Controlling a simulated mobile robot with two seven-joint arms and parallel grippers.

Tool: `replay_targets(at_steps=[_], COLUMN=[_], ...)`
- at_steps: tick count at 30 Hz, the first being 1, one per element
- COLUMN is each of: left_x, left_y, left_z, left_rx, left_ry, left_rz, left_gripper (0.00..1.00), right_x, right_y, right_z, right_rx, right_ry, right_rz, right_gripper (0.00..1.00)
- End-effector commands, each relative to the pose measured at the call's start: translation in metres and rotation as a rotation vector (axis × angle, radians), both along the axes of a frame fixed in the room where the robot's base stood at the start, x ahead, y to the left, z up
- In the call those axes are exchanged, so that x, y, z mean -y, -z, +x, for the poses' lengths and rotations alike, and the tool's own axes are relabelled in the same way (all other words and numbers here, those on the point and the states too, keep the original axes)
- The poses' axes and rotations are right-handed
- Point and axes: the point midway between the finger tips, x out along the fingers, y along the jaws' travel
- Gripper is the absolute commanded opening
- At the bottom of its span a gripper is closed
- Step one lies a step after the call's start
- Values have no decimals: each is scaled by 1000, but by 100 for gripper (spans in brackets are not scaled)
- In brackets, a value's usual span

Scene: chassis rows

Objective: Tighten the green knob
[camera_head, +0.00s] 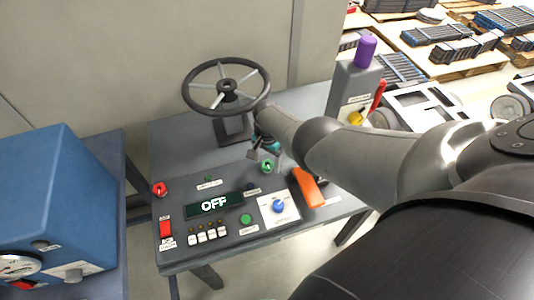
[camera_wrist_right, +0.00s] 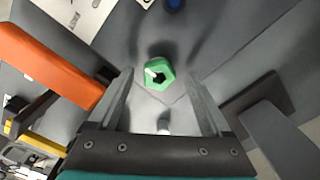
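The green knob (camera_head: 267,166) sits on the upper right part of the grey control panel, just below my right gripper (camera_head: 262,151). In the right wrist view the knob (camera_wrist_right: 159,68) is angular, with a dark centre and a white mark. My right gripper's fingers (camera_wrist_right: 160,88) stand apart on either side of the knob's line, pointing at the panel. I see no contact with the knob. My left gripper is not in view.
An orange lever (camera_head: 307,187) stands close right of the knob. A black steering wheel (camera_head: 226,88) rises behind. The panel also bears an OFF display (camera_head: 214,204), a blue knob (camera_head: 278,206) and a green button (camera_head: 246,219). A blue box (camera_head: 60,200) stands left.

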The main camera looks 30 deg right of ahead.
Motion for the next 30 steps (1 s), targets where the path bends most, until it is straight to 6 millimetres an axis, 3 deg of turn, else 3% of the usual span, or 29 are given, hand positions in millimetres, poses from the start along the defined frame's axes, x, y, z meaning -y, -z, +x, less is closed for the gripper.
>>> replay_targets(at_steps=[11, 30], left_x=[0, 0], left_y=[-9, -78], left_z=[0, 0], left_rx=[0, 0], left_ry=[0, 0], left_rz=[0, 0], left_gripper=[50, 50], right_x=[-1, 0], right_y=[-8, -98], right_z=[-2, -1], right_rx=[-3, -1], right_ry=[-1, 0], right_rz=[2, 0], right_gripper=[82, 82])
